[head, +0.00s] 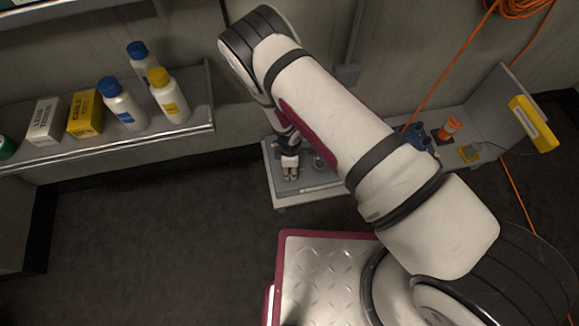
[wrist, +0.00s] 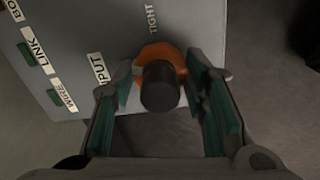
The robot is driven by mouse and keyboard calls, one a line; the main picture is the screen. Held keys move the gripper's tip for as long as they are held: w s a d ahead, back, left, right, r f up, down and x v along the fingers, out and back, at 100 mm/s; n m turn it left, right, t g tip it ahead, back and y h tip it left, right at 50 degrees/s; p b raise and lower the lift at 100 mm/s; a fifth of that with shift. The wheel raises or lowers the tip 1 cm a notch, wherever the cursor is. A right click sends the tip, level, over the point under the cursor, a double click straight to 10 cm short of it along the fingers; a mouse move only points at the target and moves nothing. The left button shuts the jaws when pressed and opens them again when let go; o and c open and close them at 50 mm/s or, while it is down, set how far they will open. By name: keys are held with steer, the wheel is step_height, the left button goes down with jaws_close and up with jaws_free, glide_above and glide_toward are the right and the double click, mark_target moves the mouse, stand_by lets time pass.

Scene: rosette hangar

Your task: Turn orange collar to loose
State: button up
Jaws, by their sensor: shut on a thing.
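The orange collar (wrist: 158,54) sits around a dark round cylinder (wrist: 159,88) on a grey panel (wrist: 105,22) in the wrist view. My gripper (wrist: 165,76) is shut on the orange collar, with one green-lined finger on each side of it. A "TIGHT" label (wrist: 152,18) is on the panel above the collar. In the head view my gripper (head: 290,174) is low over a grey bench unit (head: 318,188); the collar cannot be made out there.
"LINK" (wrist: 38,52) and "WIRE" (wrist: 62,97) labels with green parts line the panel's left side. In the head view a shelf (head: 190,133) with bottles and boxes stands left. An orange cylinder (head: 450,127) and a yellow block (head: 533,124) are at right. Open floor lies front left.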

steer(key=shift+n, duration=2)
steer(key=o, duration=1.1)
steer(key=shift+o, duration=0.2)
step_height(320, 180, up, 12)
steer(key=shift+r, duration=0.1)
